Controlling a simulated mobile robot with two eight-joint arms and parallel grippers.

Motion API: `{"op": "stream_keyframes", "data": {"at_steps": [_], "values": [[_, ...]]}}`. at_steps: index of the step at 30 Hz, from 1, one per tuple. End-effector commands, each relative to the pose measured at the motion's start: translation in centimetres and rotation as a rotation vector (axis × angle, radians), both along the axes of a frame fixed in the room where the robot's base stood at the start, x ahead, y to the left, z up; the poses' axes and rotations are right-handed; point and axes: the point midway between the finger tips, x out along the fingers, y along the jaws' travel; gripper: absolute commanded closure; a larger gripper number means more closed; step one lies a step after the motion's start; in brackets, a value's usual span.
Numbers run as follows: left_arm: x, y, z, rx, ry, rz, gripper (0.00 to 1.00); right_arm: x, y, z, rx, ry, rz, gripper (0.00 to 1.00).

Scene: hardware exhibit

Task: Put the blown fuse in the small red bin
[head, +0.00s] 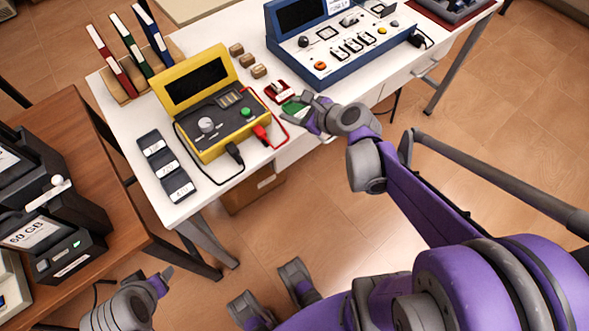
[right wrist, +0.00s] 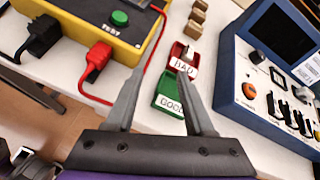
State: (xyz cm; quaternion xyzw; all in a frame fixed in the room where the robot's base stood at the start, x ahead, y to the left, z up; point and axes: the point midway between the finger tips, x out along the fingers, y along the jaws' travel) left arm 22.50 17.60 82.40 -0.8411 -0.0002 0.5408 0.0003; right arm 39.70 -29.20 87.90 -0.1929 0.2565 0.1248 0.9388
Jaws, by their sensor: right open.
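The small red bin (head: 271,96) sits on the white table beside the yellow tester; in the right wrist view the red bin (right wrist: 176,50) has a white label reading BAD. A green bin (right wrist: 161,101) labelled GOOD is just in front of it. A pale piece shows at the red bin; I cannot tell if it is a fuse. No blown fuse can be made out.
The yellow tester (head: 212,143) has red and black plugs with leads. Several wooden blocks (head: 248,59) stand behind the bins. A blue console (head: 335,50) is to the right. Labelled dark trays (head: 166,166) lie at the left front. A brown table (head: 120,222) stands at left.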

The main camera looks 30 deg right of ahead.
Motion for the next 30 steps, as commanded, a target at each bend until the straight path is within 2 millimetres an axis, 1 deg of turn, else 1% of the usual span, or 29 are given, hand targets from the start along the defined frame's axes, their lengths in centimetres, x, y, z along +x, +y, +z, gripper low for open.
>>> {"op": "stream_keyframes", "data": {"at_steps": [1,2,3,5,6,8,9,10,12,15,18,21,30], "values": [[0.0,0.0,0.0,0.000,0.000,0.000,0.40,-1.1,2.5,-0.5,-0.146,0.026,0.137,0.47],[0.0,0.0,0.0,0.000,0.000,0.000,0.40,-1.9,3.9,-0.9,-0.256,0.042,0.237,0.47],[0.0,0.0,0.0,0.000,0.000,0.000,0.40,-3.2,5.6,-1.5,-0.408,0.058,0.379,0.47],[0.0,0.0,0.0,0.000,0.000,0.000,0.40,-5.3,7.9,-2.3,-0.636,0.076,0.607,0.47],[0.0,0.0,0.0,0.000,0.000,0.000,0.40,-6.8,9.1,-2.9,-0.786,0.081,0.761,0.47],[0.0,0.0,0.0,0.000,0.000,0.000,0.40,-9.0,10.4,-3.6,-1.000,0.081,0.994,0.47],[0.0,0.0,0.0,0.000,0.000,0.000,0.40,-10.4,11.1,-4.1,-1.132,0.076,1.147,0.47],[0.0,0.0,0.0,0.000,0.000,0.000,0.40,-11.4,11.4,-4.4,-1.227,0.070,1.256,0.47],[0.0,0.0,0.0,0.000,0.000,0.000,0.40,-13.5,11.9,-4.9,-1.417,0.051,1.489,0.47],[0.0,0.0,0.0,0.000,0.000,0.000,0.40,-15.6,11.9,-5.3,-1.617,0.025,1.751,0.47],[0.0,0.0,0.0,0.000,0.000,0.000,0.40,-16.7,11.7,-5.5,-1.735,0.005,1.913,0.47],[0.0,0.0,0.0,0.000,0.000,0.000,0.40,-17.2,11.5,-5.6,-1.785,-0.002,1.986,0.47],[0.0,0.0,0.0,0.000,0.000,0.000,0.40,-17.2,11.5,-5.6,-1.792,-0.002,1.994,0.47]]}}
